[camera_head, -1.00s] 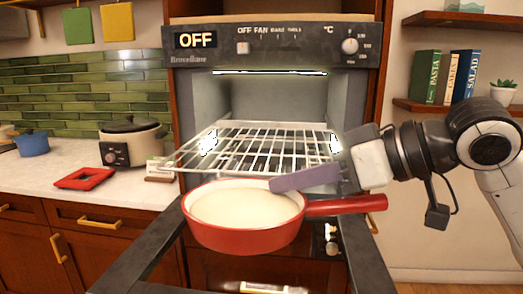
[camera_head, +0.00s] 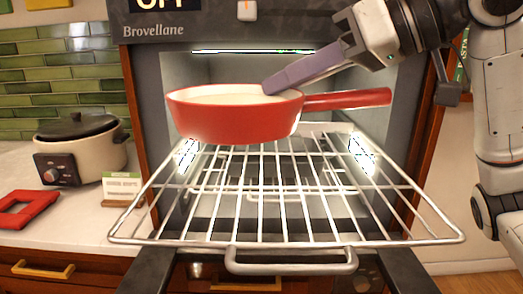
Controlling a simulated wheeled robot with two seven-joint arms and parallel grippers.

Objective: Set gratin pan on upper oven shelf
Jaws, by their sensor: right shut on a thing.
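The red gratin pan (camera_head: 235,121) has a cream interior and a red handle pointing right. It is held about level above the back part of the pulled-out wire oven shelf (camera_head: 290,241), in front of the oven opening. My right gripper (camera_head: 270,88) comes in from the upper right. Its purple fingers are shut on the pan's rim near the handle. The oven (camera_head: 180,75) is open and its cavity is lit; its inner back is partly hidden by the pan. My left gripper is not in view.
A slow cooker (camera_head: 85,155), a small card (camera_head: 122,187) and a red trivet (camera_head: 28,208) stand on the white counter at left. The shelf's front part is bare. The oven's control panel runs along the top.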

